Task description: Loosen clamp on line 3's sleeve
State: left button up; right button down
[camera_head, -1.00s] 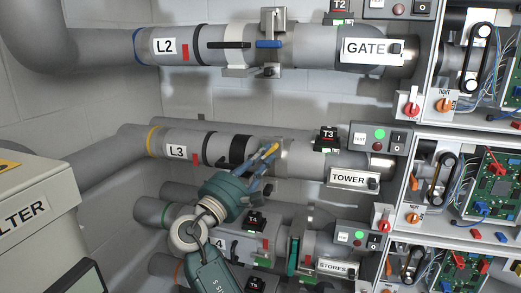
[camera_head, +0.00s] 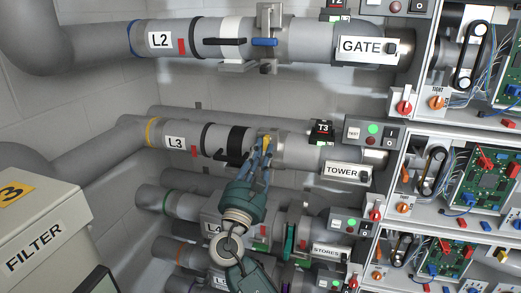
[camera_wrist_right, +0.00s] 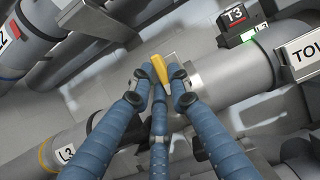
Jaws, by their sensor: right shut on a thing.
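Line 3's pipe, marked L3 (camera_head: 175,142), runs across the middle of the head view, with a dark sleeve (camera_head: 238,139) around it. A clamp with a yellow lever (camera_head: 267,138) sits at the sleeve's right end. My right gripper (camera_head: 265,148) is shut on the yellow lever. In the right wrist view the lever (camera_wrist_right: 158,68) stands out between the blue fingertips (camera_wrist_right: 158,85). The fingers hide part of the clamp. A black lever (camera_head: 222,155) shows left of my fingers. My left gripper is not in view.
Line 2 above has a black lever (camera_head: 222,42) and a blue lever (camera_head: 264,42). The TOWER sign (camera_head: 345,172) and T3 box (camera_head: 322,132) are right of the clamp. Line 4's pipe (camera_head: 180,203) runs close below. A filter box (camera_head: 45,225) stands at left.

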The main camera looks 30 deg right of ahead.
jog(key=shift+r+n, duration=0.35)
jog(key=shift+n, duration=0.05)
jog(key=c, duration=1.6)
grip_release()
jog(key=shift+d+f, duration=0.1)
jog(key=shift+c, duration=0.2)
jog(key=shift+w+f, duration=0.1)
jog(key=shift+f, duration=0.15)
jog(key=v, duration=1.1)
jog(key=shift+s+f, duration=0.25)
jog(key=shift+s, duration=0.1)
